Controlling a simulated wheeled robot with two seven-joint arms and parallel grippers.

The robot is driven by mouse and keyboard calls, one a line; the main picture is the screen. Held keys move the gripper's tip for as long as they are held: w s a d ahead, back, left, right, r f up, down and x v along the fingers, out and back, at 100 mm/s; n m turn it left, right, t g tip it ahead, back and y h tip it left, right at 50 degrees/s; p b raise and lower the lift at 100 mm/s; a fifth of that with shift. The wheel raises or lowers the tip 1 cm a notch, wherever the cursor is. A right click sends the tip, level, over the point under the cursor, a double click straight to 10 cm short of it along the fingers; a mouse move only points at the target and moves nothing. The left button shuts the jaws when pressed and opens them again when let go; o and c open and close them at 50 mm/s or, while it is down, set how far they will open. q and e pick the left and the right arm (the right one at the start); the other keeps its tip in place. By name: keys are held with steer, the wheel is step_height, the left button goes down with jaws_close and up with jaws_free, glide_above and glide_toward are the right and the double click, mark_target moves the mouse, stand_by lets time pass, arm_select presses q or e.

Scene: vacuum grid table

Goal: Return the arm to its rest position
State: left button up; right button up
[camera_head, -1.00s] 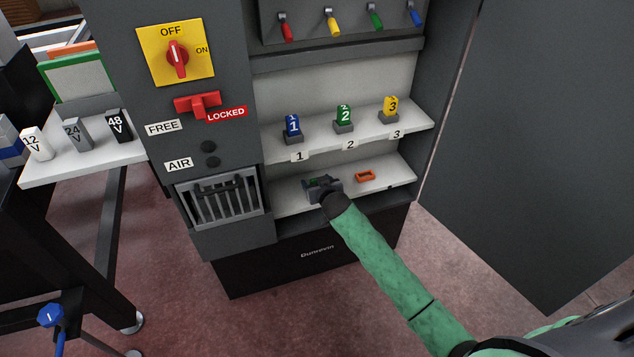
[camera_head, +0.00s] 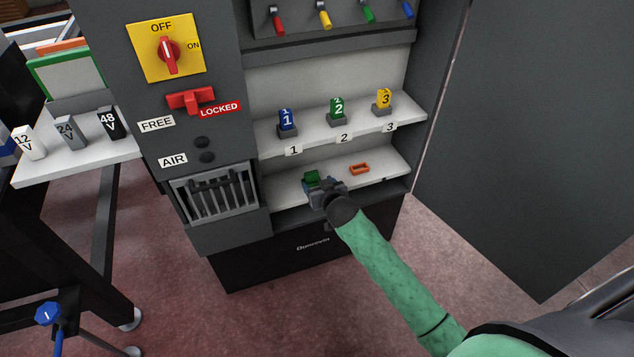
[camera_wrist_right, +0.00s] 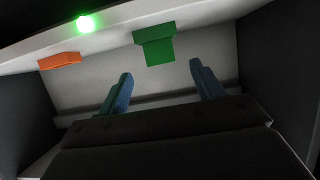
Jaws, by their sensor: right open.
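My right gripper (camera_head: 318,190) is at the front of the cabinet's lower shelf, its green-sleeved arm coming in from the lower right. In the right wrist view its two bluish fingers (camera_wrist_right: 163,92) are apart with nothing between them. A green block (camera_head: 312,177) stands on the lower shelf just beyond the fingers; in the right wrist view the green block (camera_wrist_right: 155,46) is ahead of the fingertips, apart from them. An orange piece (camera_head: 359,168) lies on the same shelf to the right. My left gripper is not in view.
The upper shelf holds blue 1, green 2 and yellow 3 blocks (camera_head: 337,110). The open cabinet door (camera_head: 535,140) stands to the right of my arm. A red lever (camera_head: 190,100) and a vent grille (camera_head: 213,196) are on the left panel. A green light (camera_wrist_right: 86,23) glows in the wrist view.

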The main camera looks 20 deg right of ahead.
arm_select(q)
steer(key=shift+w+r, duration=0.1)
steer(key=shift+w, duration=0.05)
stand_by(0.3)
